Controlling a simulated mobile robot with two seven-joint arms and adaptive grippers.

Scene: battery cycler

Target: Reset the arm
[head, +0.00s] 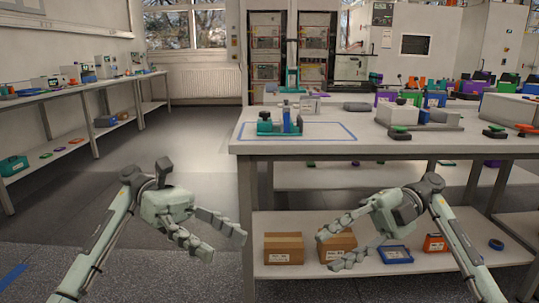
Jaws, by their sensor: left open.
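My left arm comes in from the left, and my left gripper (226,244) hangs over the grey floor, left of the workbench. Its two fingers are apart with nothing between them. My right arm comes in from the right, and my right gripper (329,250) is in front of the bench's lower shelf. Its fingers are spread, pointing left, and no object shows held in them. Both grippers are below the level of the bench top and apart from each other.
The white workbench (300,147) bears a teal and black fixture (280,124) inside a blue taped outline. Its lower shelf (440,262) holds cardboard boxes (283,248), a blue tray (396,254) and an orange item (435,243). A side bench (60,94) stands left; the floor between is clear.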

